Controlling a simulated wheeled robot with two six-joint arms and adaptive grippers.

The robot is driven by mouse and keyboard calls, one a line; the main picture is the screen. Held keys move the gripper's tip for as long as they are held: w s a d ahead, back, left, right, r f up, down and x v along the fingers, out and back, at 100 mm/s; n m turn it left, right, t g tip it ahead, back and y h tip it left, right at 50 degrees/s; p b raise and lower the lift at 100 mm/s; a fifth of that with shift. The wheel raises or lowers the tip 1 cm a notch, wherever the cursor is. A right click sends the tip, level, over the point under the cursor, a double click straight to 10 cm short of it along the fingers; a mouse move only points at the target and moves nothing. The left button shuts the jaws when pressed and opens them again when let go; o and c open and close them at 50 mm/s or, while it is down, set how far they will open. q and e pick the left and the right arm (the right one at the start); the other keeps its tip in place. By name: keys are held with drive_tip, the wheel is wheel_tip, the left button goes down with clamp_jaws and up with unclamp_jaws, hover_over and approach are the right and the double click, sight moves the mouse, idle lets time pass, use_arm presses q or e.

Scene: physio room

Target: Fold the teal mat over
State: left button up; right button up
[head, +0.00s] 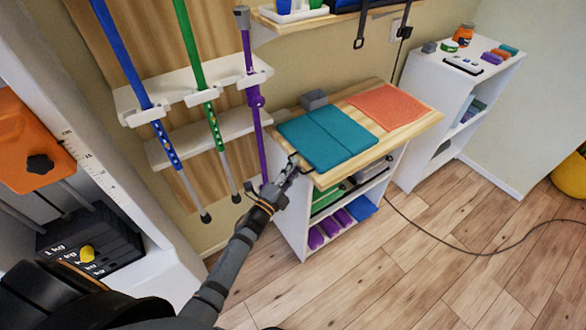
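The teal mat (343,132) lies flat and unfolded on a wooden-topped shelf unit. A crease line runs across its middle and splits it into two panels. My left gripper (294,163) is at the mat's near left edge, by the front left corner of the wooden top. Its fingers are small and partly overlap the mat's edge, so I cannot tell whether they are open or shut on it. My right gripper is not in view.
An orange cloth (387,105) and a grey block (314,99) share the wooden top (418,123). Blue, green and purple poles (249,90) stand in a wall rack on the left. A white shelf unit (440,88) stands at the right. A cable (450,248) crosses the open floor.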

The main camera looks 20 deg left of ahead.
use_arm(q)
clamp_jaws()
